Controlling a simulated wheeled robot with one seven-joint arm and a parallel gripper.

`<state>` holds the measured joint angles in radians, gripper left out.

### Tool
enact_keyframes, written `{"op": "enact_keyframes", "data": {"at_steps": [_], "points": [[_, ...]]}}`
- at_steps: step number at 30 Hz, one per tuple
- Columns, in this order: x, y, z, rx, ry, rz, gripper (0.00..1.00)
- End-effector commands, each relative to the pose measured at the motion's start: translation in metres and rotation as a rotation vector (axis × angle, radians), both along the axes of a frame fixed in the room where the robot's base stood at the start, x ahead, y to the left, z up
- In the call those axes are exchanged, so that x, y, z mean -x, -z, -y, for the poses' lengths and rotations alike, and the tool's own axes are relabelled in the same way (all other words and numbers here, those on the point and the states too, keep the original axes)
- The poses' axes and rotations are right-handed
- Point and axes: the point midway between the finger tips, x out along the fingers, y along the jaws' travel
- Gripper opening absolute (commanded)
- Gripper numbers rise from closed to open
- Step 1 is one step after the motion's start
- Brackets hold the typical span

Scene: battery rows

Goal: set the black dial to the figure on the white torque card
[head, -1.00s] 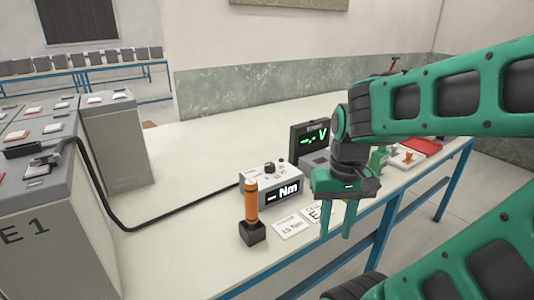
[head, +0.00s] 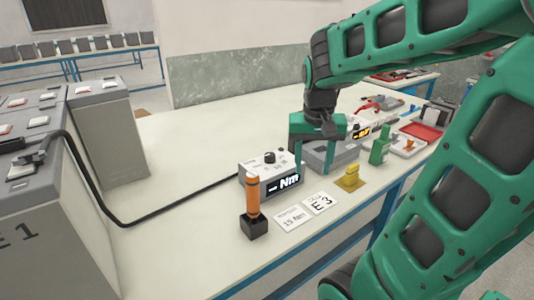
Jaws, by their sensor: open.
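The black dial (head: 269,157) is a small round knob on top of a grey box (head: 259,172) whose display reads "-- Nm". The white torque card (head: 293,218) lies flat on the bench in front of the box; it appears to read 15 Nm. My gripper (head: 312,168) points down with its fingers apart and nothing seen between them. It is to the right of the dial, apart from it in the picture. I cannot tell its exact height or depth relative to the dial. The dial's setting is too small to read.
An orange-handled tool (head: 252,195) stands upright in a black holder, close in front of the box. A card marked E 3 (head: 320,202) lies beside the torque card. A yellow piece (head: 350,178) and green bottle (head: 380,150) stand right. A black cable (head: 150,221) crosses the bench.

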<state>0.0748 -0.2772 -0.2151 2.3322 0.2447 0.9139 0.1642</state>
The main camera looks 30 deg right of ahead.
Motion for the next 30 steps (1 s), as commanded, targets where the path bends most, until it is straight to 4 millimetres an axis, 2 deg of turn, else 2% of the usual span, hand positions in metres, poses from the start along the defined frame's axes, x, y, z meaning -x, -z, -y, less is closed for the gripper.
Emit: {"op": "enact_keyframes", "data": {"at_steps": [1,3,6,9,11,15,19,30], "points": [[-0.032,-0.004,0.0,0.022,0.007,0.021,0.49],[-0.071,-0.01,0.0,0.052,0.028,0.061,0.49],[-0.121,-0.017,-0.004,0.084,0.052,0.115,0.49],[-0.156,-0.021,-0.01,0.105,0.071,0.158,0.49],[-0.171,-0.023,-0.013,0.112,0.077,0.176,0.49],[-0.188,-0.022,-0.017,0.12,0.086,0.197,0.49],[-0.192,-0.011,-0.014,0.122,0.089,0.197,0.49],[-0.209,0.048,0.003,0.12,0.088,0.194,0.49]]}}
